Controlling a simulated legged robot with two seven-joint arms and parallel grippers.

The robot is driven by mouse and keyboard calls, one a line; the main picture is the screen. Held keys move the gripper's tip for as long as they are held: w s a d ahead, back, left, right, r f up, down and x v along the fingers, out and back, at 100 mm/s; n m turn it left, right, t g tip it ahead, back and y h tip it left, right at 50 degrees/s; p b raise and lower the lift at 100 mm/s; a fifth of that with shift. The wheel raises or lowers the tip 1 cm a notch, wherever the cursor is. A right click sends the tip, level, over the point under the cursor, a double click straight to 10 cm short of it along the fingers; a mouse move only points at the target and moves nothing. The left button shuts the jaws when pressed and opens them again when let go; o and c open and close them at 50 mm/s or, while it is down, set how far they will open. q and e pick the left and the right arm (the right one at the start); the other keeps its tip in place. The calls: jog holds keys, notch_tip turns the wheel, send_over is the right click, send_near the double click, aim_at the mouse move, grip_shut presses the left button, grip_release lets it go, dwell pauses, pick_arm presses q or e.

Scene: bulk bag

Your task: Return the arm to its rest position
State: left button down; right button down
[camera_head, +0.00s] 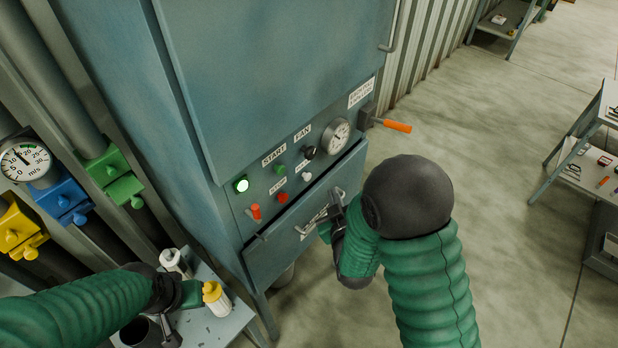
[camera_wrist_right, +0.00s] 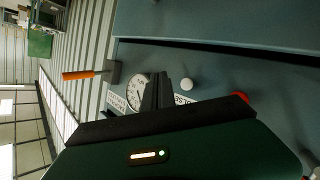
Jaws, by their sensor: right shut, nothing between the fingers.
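My right gripper (camera_head: 336,206) is shut and empty, in front of the drawer (camera_head: 300,238) of the blue-grey cabinet (camera_head: 260,85), close to the drawer's handle (camera_head: 305,232). I cannot tell whether it touches the handle. In the right wrist view its fingers (camera_wrist_right: 157,90) are together, with the panel behind them. My right arm (camera_head: 425,270), in a green ribbed sleeve, reaches in from the bottom. My left gripper (camera_head: 190,294) is low at the left, beside a yellow-capped white bottle (camera_head: 217,300); its fingers are too unclear to read.
A small table (camera_head: 230,325) holds another white bottle (camera_head: 174,262). Coloured valves (camera_head: 65,200) stand left. Open floor lies right, before a shelf (camera_head: 560,150).

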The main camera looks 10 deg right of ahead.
dwell(0.6)
jog(key=s+d+f+m+g+b, duration=0.1)
jog(key=s+f+g+b, duration=0.4)
jog(key=s, duration=0.5)
jog(key=s+d+f+m+g+y+b, duration=0.1)
jog(key=s+f+m+g+b, duration=0.2)
jog(key=s+f+g+b, duration=0.3)
jog(key=s+f+g, duration=0.1)
jog(key=s+f, duration=0.1)
jog(key=s, duration=0.2)
jog(key=shift+d+b, duration=0.3)
jog(key=shift+d, duration=0.05)
jog(key=shift+s, duration=0.1)
dwell(1.5)
